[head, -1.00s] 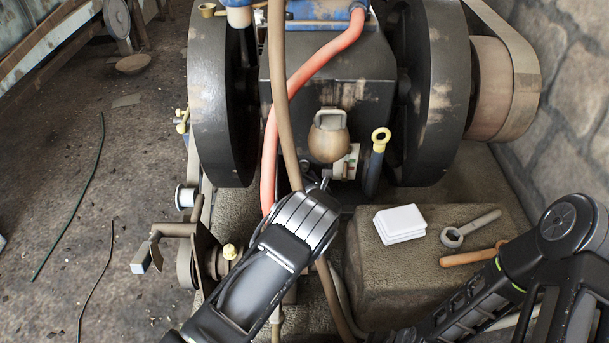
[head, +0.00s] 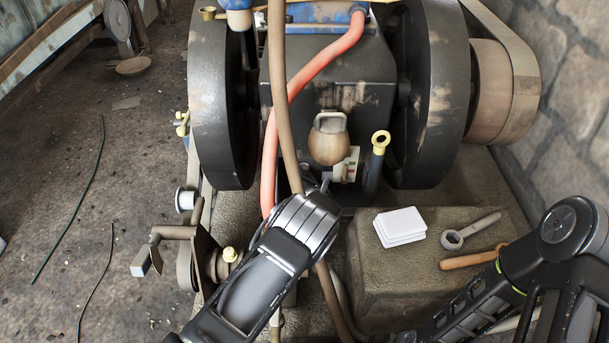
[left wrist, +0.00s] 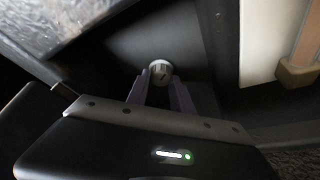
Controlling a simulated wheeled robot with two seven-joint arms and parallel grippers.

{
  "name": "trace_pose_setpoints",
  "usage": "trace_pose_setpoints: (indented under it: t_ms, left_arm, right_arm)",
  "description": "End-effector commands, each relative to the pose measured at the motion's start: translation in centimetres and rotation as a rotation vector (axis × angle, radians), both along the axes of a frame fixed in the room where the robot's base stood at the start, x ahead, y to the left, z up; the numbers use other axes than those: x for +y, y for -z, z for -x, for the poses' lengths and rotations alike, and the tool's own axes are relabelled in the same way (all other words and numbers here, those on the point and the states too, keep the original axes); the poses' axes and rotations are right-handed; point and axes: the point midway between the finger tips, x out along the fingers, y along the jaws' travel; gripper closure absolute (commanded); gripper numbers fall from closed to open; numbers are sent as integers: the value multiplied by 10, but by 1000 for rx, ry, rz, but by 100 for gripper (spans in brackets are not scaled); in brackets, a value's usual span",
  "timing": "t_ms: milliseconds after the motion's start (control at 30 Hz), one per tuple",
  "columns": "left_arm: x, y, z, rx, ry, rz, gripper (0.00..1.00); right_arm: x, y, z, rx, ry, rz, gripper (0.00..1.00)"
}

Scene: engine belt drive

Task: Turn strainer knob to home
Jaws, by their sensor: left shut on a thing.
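The strainer knob (left wrist: 160,68) is a small, pale, round cap with a dark mark on its face in the left wrist view. My left gripper (left wrist: 159,82) is shut on it, with one finger at each side. In the head view my left gripper (head: 321,186) reaches the low front of the dark engine body (head: 335,85), below the brass-coloured bowl (head: 329,143). The knob is hidden there by my gripper and wrist. The knob's turn angle cannot be read against any home mark. My right arm shows at the lower right, but its gripper is not visible.
A brown hose (head: 278,100) and a red hose (head: 268,165) run close by my left wrist. Black flywheels (head: 222,95) stand on both sides. A white block (head: 400,225), a spanner (head: 470,230) and a wooden handle (head: 470,259) lie on the stone block (head: 375,275) at right.

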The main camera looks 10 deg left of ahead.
Motion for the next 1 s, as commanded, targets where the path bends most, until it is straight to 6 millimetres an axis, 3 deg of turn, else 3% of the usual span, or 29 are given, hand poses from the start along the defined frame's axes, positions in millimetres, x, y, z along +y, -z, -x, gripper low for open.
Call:
trace_pose_setpoints:
  t_ms: [467, 1000]
  left_arm:
    - [0, 0, 0, -15, 0, 88, 100]
    - [3, 0, 0, -93, -1, 459, 100]
  right_arm:
    - [0, -3, 0, 1, 0, 0, 64]
    - [0, -2, 1, 2, -1, 0, 64]
